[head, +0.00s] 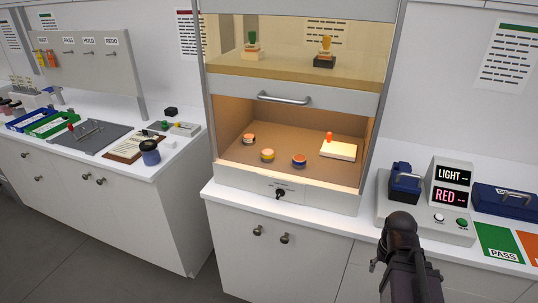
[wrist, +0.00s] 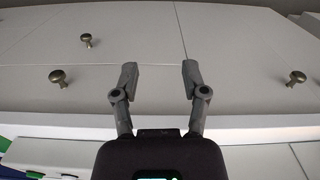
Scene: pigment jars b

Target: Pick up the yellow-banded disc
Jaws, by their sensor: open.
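The yellow-banded disc (head: 267,155) lies on the floor of the lit cabinet in the head view, between two other discs. One small disc with a dark band (head: 249,139) sits behind it to the left, and one with a blue and red side (head: 299,160) sits to its right. My gripper (wrist: 158,78) is open and empty in the wrist view, facing plain white cupboard fronts. My arm stands at the lower right of the head view, outside the cabinet and well apart from the discs. No disc shows in the wrist view.
The cabinet's sash (head: 285,97) is raised, leaving the front open. A white block with an orange knob (head: 338,150) sits at the right inside. A light/red display box (head: 450,190) and blue cases stand on the right counter. A dark blue jar (head: 150,153) stands on the left counter.

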